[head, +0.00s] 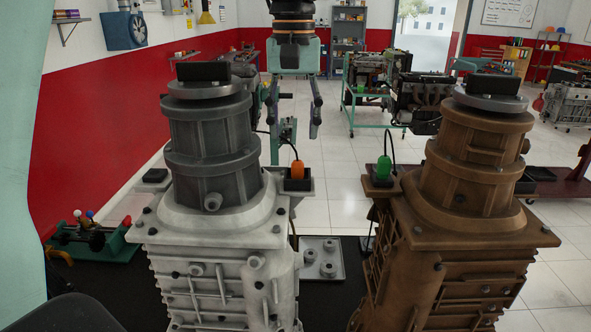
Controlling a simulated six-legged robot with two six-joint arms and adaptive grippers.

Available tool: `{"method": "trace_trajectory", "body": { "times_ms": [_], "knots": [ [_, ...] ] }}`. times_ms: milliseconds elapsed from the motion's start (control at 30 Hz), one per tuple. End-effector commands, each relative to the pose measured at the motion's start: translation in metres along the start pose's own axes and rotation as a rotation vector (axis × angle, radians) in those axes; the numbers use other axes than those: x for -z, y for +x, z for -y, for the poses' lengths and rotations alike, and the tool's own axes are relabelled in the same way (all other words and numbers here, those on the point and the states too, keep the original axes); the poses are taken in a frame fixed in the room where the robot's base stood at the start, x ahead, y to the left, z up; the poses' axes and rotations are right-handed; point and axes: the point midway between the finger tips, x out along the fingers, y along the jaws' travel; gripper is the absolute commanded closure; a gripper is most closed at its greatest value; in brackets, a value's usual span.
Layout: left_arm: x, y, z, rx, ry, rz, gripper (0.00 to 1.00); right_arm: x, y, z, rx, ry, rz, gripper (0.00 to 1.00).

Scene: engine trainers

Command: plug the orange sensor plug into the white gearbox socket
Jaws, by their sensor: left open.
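The orange sensor plug (297,170) stands upright in a black square holder (298,186) at the right side of the white gearbox (215,225). A dark cable rises from its top. I cannot tell how deep it sits. A small black block (155,175) on the white gearbox's left shoulder may be a socket; its opening is not visible. My left gripper (294,125) hangs at top centre, fingers spread and pointing down, empty. Its fingers appear above the orange plug in the picture, apart from it. My right gripper is not in view.
A brown gearbox (475,190) stands on the right, with a green plug (383,168) in a black holder at its left. A grey tray (320,258) lies between the gearboxes. A green rack (92,240) is at left. Open tiled floor lies behind.

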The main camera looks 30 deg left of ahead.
Motion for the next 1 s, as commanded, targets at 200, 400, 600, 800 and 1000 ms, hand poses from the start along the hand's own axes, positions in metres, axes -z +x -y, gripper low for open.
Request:
{"method": "trace_trajectory", "body": {
  "times_ms": [200,400,600,800,1000],
  "knots": [
    [0.001,0.021,0.0,0.001,0.0,0.003,0.51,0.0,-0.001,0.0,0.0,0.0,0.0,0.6],
    [0.003,0.02,0.0,0.0,0.0,0.001,0.51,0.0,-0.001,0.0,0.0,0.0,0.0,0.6],
    [0.005,0.038,-0.001,0.002,0.0,0.006,0.51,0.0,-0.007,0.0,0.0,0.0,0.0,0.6],
    [0.007,0.065,-0.002,0.001,-0.001,0.003,0.51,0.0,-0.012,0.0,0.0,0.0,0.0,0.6],
    [0.007,0.073,-0.002,0.0,-0.001,-0.001,0.51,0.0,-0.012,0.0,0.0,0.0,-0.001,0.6]
  ]
}}
